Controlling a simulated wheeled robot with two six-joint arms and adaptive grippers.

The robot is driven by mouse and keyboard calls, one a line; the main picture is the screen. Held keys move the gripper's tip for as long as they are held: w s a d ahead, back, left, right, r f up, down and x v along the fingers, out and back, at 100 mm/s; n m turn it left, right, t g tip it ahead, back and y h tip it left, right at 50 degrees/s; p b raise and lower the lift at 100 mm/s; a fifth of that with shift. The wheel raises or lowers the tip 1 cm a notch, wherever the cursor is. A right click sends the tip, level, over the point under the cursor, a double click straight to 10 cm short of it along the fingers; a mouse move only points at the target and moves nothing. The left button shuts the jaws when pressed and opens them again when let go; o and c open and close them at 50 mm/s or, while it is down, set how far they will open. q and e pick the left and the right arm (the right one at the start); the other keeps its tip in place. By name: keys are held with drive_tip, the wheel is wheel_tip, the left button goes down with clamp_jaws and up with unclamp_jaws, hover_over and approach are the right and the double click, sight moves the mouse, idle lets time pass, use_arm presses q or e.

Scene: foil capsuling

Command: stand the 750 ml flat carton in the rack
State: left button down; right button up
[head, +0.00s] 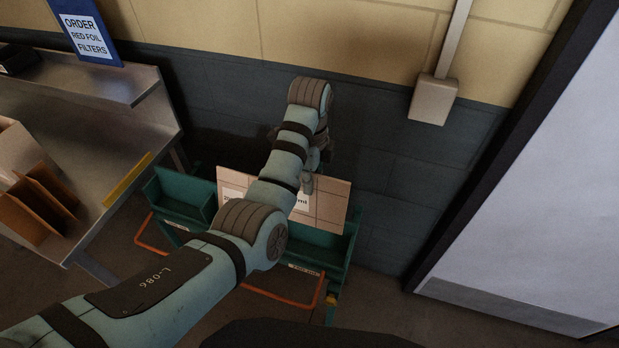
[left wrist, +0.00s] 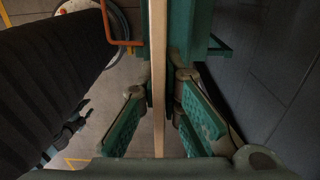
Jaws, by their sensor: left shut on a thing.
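The flat carton (head: 332,206) is a thin beige-pink panel with a white label, partly hidden behind my left arm; of the label's print I can read only "ml". It stands about upright at the green rack (head: 183,197), its lower edge close to or inside a bay; I cannot tell whether it rests on the rack's floor. My left gripper (head: 309,183) is shut on the carton's upper edge. In the left wrist view the carton's edge (left wrist: 158,60) runs between the green-padded fingers, with green rack walls (left wrist: 198,25) beyond. My right gripper is not in view.
A steel bench (head: 100,150) with brown dividers (head: 45,200) stands at the left. The rack has orange rails (head: 275,298) in front. A dark wall stands close behind it, with a grey box (head: 434,100) above. A pale door (head: 560,180) is at the right.

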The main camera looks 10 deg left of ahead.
sight(311, 201)
use_arm(q)
wheel_tip(311, 201, down, 6)
drive_tip(key=shift+s+d+f+b, duration=0.1)
drive_tip(key=shift+s+d+b, duration=0.05)
drive_tip(key=shift+b, duration=0.45)
wheel_tip(311, 201, down, 9)
drive_tip(key=b, duration=0.4)
drive_tip(key=c, duration=1.7)
unclamp_jaws()
wheel_tip(311, 201, up, 8)
drive_tip(key=shift+f, duration=0.15)
